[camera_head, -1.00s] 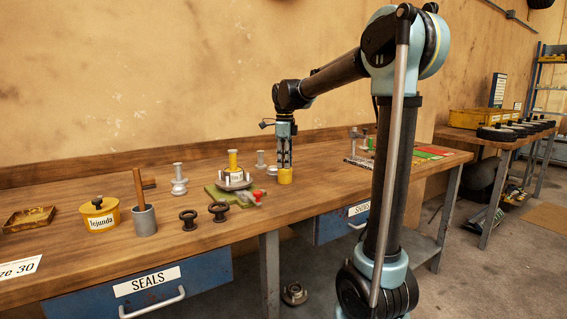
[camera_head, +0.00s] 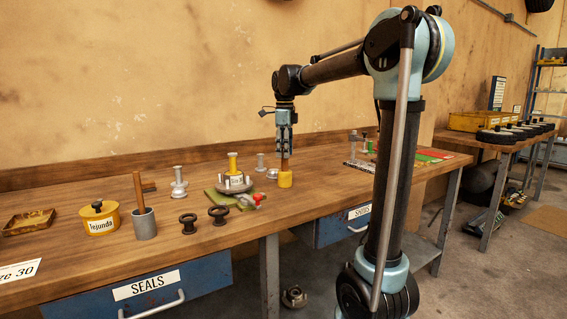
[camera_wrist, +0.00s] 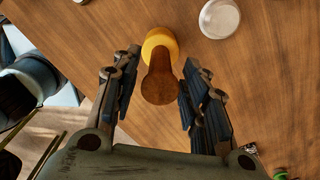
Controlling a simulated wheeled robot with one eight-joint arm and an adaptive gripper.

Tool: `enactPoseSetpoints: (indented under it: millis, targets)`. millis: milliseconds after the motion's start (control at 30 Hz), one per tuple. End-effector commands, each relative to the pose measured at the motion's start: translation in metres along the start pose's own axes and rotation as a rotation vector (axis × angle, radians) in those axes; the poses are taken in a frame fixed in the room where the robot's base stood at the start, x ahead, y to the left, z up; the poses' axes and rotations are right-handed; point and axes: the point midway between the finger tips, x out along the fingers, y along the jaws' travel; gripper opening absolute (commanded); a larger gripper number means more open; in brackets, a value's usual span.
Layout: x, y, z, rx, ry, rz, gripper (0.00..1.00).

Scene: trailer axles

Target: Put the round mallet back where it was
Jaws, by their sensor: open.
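The round mallet stands upright on the wooden bench, its yellow head (camera_head: 285,180) down and its brown wooden handle (camera_head: 285,163) pointing up. In the wrist view the yellow head (camera_wrist: 160,42) and the handle end (camera_wrist: 159,86) show between the fingers. My gripper (camera_head: 285,153) points down above the mallet, around the upper end of the handle. Its fingers (camera_wrist: 160,72) are open, with a gap on each side of the handle.
Left of the mallet, a green mat (camera_head: 216,195) carries a hub with a yellow-topped part (camera_head: 233,163) and a red-tipped tool. A small silver cap (camera_head: 272,174) is close beside the mallet. A grey cup (camera_head: 145,223) holding a wooden handle and a yellow tin (camera_head: 100,222) stand farther left.

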Motion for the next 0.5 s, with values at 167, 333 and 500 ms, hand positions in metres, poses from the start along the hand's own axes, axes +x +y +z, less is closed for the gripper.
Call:
enactPoseSetpoints:
  millis: [167, 333, 500]
  targets:
    - [-0.032, 0.000, 0.000, -0.001, 0.000, 0.000, 0.41]
    - [-0.054, 0.000, 0.001, -0.001, 0.000, 0.000, 0.41]
    - [-0.064, 0.000, 0.001, -0.001, 0.000, 0.000, 0.41]
